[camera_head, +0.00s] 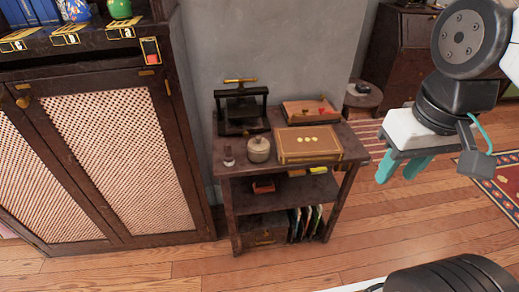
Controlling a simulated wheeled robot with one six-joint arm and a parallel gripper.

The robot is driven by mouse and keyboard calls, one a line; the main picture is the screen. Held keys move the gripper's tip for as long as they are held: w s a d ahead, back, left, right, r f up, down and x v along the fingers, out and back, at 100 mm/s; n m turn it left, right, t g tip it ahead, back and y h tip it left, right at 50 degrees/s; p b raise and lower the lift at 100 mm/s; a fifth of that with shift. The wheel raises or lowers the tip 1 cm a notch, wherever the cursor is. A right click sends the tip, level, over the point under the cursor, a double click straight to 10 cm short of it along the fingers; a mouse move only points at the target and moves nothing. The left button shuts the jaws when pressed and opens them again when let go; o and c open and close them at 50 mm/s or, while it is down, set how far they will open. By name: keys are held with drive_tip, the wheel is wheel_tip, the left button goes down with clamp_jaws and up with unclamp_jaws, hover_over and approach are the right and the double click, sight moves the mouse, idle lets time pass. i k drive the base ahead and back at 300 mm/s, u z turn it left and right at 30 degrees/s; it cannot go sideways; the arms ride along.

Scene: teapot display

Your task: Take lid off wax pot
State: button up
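A small round beige pot (259,154), which looks like the wax pot, stands on the top of a dark wooden side table. Its lid (258,142), with a small knob, sits on it. My gripper (397,174) hangs in the air at the right, well apart from the pot and to the right of the table in the picture. Its two teal fingers point down with a gap between them, and nothing shows between them.
Left of the pot is a small stamp-like object (228,156); behind it a black press (241,106). Close on its right is a wooden board (308,145) with pale discs, with a reddish box (309,111) behind. A tall cabinet (110,150) stands left. Wood floor (300,262) in front is clear.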

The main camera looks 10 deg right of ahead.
sight(258, 144)
drive_tip(key=u, duration=0.05)
drive_tip(key=k, duration=0.35)
drive_tip(key=z, duration=0.4)
drive_tip(key=i, duration=1.15)
drive_tip(key=u, duration=0.4)
